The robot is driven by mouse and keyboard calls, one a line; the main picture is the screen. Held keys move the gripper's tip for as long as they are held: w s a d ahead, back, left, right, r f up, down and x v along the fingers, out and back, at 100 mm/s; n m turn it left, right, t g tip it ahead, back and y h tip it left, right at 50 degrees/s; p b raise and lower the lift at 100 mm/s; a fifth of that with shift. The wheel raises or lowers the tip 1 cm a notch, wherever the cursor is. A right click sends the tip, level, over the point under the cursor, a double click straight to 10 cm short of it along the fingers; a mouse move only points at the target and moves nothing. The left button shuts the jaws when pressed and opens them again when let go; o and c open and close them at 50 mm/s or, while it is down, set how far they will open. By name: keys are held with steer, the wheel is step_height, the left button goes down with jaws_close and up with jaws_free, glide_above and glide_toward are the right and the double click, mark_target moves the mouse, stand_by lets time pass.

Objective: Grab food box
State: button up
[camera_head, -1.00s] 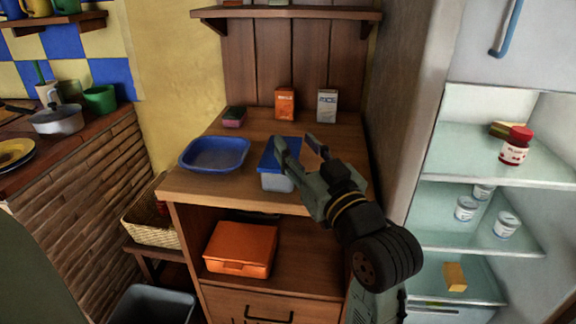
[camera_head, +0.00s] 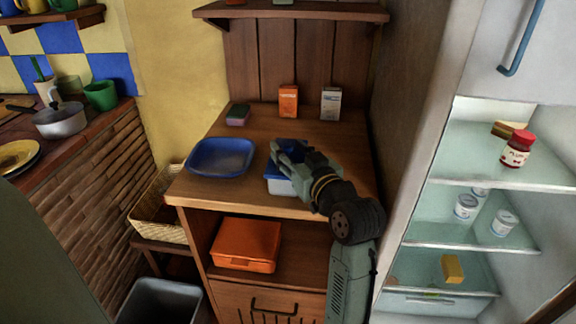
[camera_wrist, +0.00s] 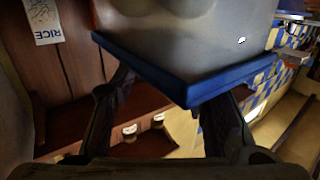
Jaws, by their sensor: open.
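A box with a blue lid and pale grey body, the likely food box (camera_head: 281,186), sits on the wooden counter right of the blue tray. My gripper (camera_head: 277,156) is over its lid, in front of much of it. In the wrist view the food box (camera_wrist: 200,35) fills the upper middle, with its blue lid edge lowest in the picture. My gripper (camera_wrist: 165,88) is open there, its two fingers spread and reaching up to the lid edge. The fingertips are partly hidden behind the lid, and I cannot tell whether they touch it.
A blue tray (camera_head: 221,157) is left of the box. An orange carton (camera_head: 288,101), a rice carton (camera_head: 331,104) and a small pink-and-green block (camera_head: 238,114) stand behind. An orange box (camera_head: 246,245) is on the shelf below. An open fridge (camera_head: 505,175) is at right.

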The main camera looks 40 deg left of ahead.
steer(key=shift+w+a, duration=0.3)
steer(key=shift+a, duration=0.35)
steer(key=shift+c, duration=0.3)
steer(key=shift+f, duration=0.1)
jaws_close()
